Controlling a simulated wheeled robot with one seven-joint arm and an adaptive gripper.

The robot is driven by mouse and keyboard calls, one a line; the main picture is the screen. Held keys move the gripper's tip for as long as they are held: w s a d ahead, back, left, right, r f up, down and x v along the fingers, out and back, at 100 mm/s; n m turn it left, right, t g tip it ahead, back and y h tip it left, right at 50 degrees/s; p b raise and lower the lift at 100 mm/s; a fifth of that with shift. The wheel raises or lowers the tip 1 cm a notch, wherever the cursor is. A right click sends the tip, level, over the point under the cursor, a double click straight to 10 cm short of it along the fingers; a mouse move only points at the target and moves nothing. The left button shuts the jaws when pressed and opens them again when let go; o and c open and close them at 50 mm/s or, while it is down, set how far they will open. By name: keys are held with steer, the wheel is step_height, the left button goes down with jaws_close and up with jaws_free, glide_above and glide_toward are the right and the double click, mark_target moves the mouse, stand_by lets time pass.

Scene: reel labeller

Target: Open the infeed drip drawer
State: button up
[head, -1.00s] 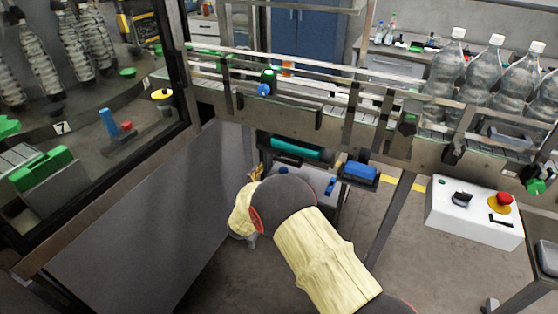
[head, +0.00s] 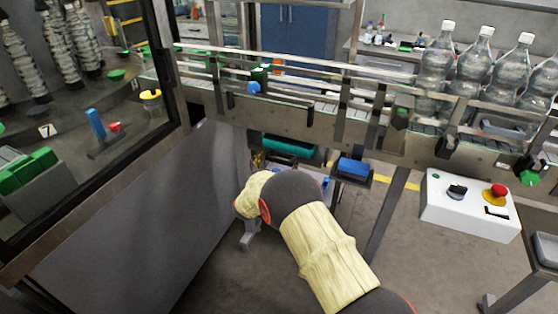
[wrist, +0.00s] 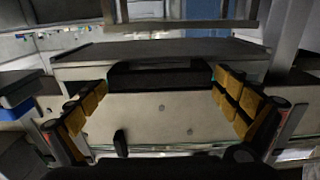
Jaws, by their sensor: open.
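My gripper (wrist: 160,92) is open in the wrist view, its orange-padded fingers apart at left and right with nothing between the pads. Beyond and between them is a pale flat panel (wrist: 160,112), apparently the drip drawer front, with a dark horizontal bar or recess (wrist: 160,75) along its top. I cannot tell whether a fingertip touches it. In the head view my arm hides most of the gripper and the area below the conveyor. A teal cylindrical part (head: 290,146) shows under the conveyor there; I cannot tell whether it belongs to the drawer.
The conveyor (head: 300,120) runs above my gripper, with clear bottles (head: 477,62) at right. A blue block (head: 353,167) on a bracket sits right of my wrist. A control box (head: 468,205) with a red button is farther right. A grey machine panel (head: 150,215) stands at left.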

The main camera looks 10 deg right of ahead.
steer(key=shift+c, duration=1.2)
steer(key=c, duration=1.1)
steer(key=shift+c, duration=0.6)
steer(key=p+v, duration=0.5)
steer(key=v, duration=1.5)
steer(key=o, duration=1.5)
steer(key=shift+c, duration=0.2)
